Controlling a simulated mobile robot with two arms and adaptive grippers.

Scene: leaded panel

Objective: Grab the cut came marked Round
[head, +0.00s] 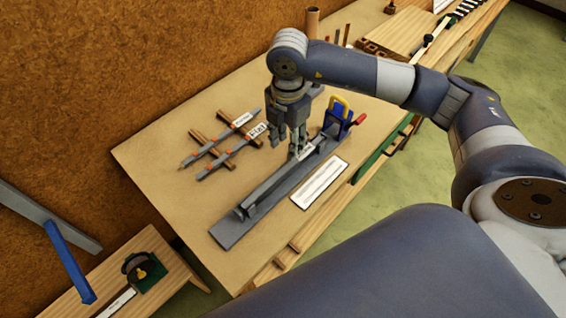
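My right gripper (287,143) points down over the long grey fixture (240,226) on the bench. Its fingers look spread, with nothing visible between them. A small white label (305,152) shows beside the fingertips, at the fixture's upper part; its text is too small to read. Two grey came strips lie across wooden sticks left of the gripper: an upper strip (223,137) and a lower strip (231,157). Each has orange marks and a white tag; the lower tag (257,131) seems to read Flat. I cannot make out the word Round anywhere. My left gripper is not in view.
A blue block with yellow and red handles (340,117) stands at the fixture's far end. A white framed strip (320,182) lies right of the fixture. The bench top (165,150) is clear at left. A brown cylinder (312,22) and wooden pieces stand farther back.

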